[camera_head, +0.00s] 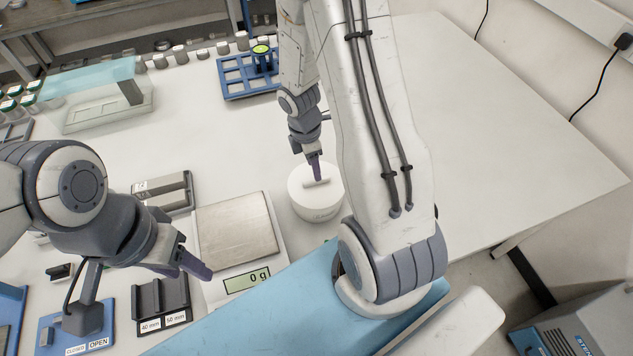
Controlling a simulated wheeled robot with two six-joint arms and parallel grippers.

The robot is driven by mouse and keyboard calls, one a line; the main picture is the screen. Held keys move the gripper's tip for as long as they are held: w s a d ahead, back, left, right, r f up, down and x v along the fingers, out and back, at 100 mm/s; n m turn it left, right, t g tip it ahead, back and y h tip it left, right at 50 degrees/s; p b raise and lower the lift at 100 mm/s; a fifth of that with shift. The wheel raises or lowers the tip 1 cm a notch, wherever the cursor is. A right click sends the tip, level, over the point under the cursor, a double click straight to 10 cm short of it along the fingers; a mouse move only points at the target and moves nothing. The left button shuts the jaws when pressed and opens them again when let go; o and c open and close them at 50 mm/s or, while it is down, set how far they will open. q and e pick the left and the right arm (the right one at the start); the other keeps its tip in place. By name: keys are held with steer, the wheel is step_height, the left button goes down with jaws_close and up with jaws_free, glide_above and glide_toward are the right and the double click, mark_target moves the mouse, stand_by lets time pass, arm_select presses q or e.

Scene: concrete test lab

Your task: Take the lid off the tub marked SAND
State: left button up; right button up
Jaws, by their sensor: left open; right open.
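A round white tub (318,212) stands on the white table, right of the scale. Its white lid (304,198) is on and has a bar handle across the top. Faint marking shows low on the tub's front, too small to read. My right gripper (316,178) points down at the lid's handle, its fingers open and right at the handle; I cannot tell whether they touch it. My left gripper (195,268) is open and empty, low on the left near the front of the scale.
A scale (238,232) reading 0 g stands left of the tub. A blue rack (236,80) with a green-topped item is behind. A light blue mat (260,315) lies in front. Labelled holders (162,305) are at front left. The table's right side is clear.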

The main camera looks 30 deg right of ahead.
mark_target(303, 189)
steer(key=f, duration=0.3)
steer(key=f+b, duration=0.1)
steer(key=f, duration=0.1)
steer(key=shift+d+f, duration=0.2)
steer(key=shift+d, duration=0.15)
jaws_close()
